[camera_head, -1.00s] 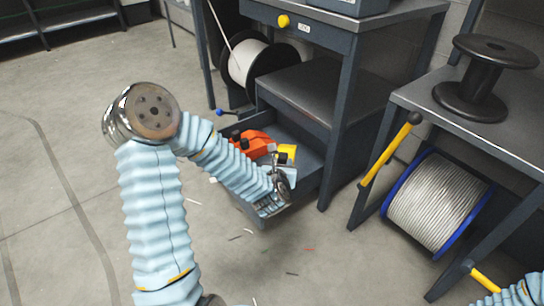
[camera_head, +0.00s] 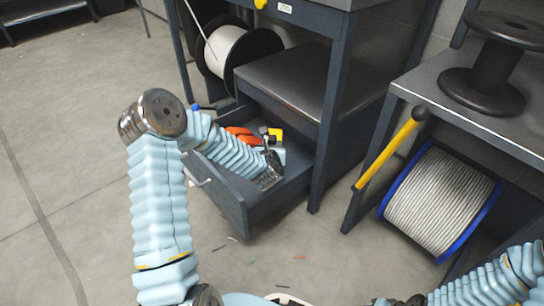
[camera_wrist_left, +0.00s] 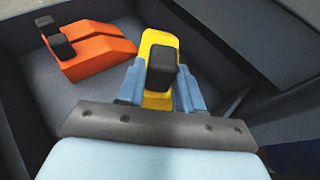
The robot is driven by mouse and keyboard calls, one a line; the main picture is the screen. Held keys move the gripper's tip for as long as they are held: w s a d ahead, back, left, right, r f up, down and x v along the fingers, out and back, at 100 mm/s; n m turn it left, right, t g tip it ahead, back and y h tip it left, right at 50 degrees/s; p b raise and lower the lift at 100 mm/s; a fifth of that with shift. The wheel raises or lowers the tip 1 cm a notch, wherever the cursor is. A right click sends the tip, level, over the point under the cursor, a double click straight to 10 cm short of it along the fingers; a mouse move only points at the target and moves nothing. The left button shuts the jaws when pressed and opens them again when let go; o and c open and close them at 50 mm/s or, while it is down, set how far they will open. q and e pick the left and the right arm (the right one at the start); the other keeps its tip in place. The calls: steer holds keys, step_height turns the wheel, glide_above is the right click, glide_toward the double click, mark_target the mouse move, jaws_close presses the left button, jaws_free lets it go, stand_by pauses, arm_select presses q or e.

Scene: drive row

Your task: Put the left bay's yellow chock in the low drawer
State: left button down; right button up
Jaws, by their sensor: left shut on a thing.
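The yellow chock (camera_wrist_left: 159,42) with a black block on top is between the fingers of my left gripper (camera_wrist_left: 160,85), which is shut on it. In the head view the yellow chock (camera_head: 276,133) shows only in part behind my left gripper (camera_head: 268,145). Both are over the open low drawer (camera_head: 237,205) under the bench. Whether the chock touches the drawer floor I cannot tell. My right gripper is not in view; only part of my right arm shows at lower right.
Orange chocks (camera_wrist_left: 90,50) with black tops lie in the drawer, left of the yellow one. A bench shelf (camera_head: 290,80) is above the drawer. A blue-rimmed cable reel (camera_head: 440,200), a yellow-handled bar (camera_head: 385,158) and a black spool (camera_head: 490,65) are at right. Floor at left is clear.

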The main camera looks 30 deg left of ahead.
arm_select(q)
steer(key=w+f, duration=0.2)
steer(key=w+a+f+b, duration=0.1)
steer(key=f, duration=0.1)
steer(key=w+f, duration=0.2)
steer(key=shift+w+a+f, duration=0.2)
steer(key=shift+w+a, duration=0.1)
steer(key=shift+w, duration=0.05)
step_height(320, 180, down, 3)
steer(key=shift+b, duration=0.6)
steer(key=c, duration=0.7)
jaws_free()
steer(key=shift+c, duration=0.2)
steer(key=p+v, duration=0.2)
steer(key=v, duration=1)
steer(key=shift+r, duration=0.1)
